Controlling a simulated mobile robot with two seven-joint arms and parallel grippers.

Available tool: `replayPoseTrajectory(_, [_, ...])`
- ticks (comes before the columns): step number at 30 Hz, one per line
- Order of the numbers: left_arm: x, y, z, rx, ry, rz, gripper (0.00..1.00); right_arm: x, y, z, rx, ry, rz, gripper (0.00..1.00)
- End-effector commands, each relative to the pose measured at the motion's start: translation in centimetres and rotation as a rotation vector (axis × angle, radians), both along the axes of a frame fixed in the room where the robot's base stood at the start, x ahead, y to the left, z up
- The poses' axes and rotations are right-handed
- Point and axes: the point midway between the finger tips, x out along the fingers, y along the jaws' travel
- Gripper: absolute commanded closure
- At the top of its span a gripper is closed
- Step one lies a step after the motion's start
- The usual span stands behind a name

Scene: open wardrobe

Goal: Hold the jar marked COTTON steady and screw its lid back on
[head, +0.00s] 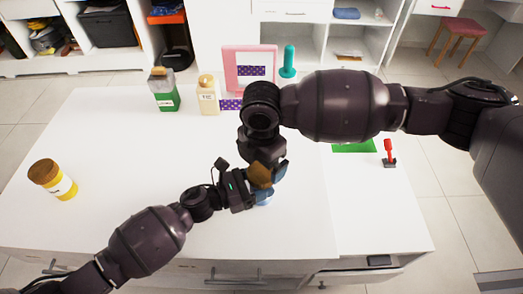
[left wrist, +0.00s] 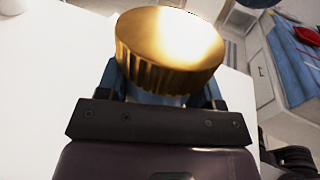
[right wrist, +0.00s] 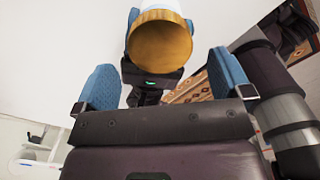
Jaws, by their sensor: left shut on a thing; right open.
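A gold ribbed lid (left wrist: 170,50) sits over the mouth of the jar held in my left gripper (left wrist: 160,98). I cannot tell how tightly it is seated. The jar's pale body shows beyond the lid in the right wrist view (right wrist: 160,5); its marking is hidden. In the head view the lid (head: 260,173) is brown, above the white table's front half. My left gripper is shut around the jar below the lid. My right gripper (right wrist: 164,76) is open, its blue fingers apart and the lid just beyond and between them, not gripped.
A yellow jar (head: 68,188) stands tilted-looking at the table's left. A green jar (head: 166,98) and a cream jar (head: 208,100) stand at the back, beside a pink frame (head: 232,66). A red-handled item (head: 389,150) is at the right. The table's middle left is bare.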

Motion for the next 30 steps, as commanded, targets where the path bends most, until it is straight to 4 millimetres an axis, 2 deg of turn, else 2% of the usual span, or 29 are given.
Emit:
replayPoseTrajectory(3, [0.0, 0.0, 0.0, 0.0, 0.0, 0.0, 1.0, 0.0, 0.0, -1.7, -0.001, 0.001, -0.001, 0.03])
replayPoseTrajectory(9, [0.0, 0.0, 0.0, 0.0, 0.0, 0.0, 1.0, 0.0, 0.0, -3.6, -0.001, 0.001, 0.0, 0.03])
replayPoseTrajectory(22, [0.0, 0.0, 0.0, 0.0, 0.0, 0.0, 1.0, 0.0, 0.0, -4.2, 0.001, -0.001, 0.001, 0.03])
replayPoseTrajectory(30, [0.0, 0.0, 0.0, 0.0, 0.0, 0.0, 1.0, 0.0, 0.0, -4.2, 0.0, -0.001, 0.0, 0.44])
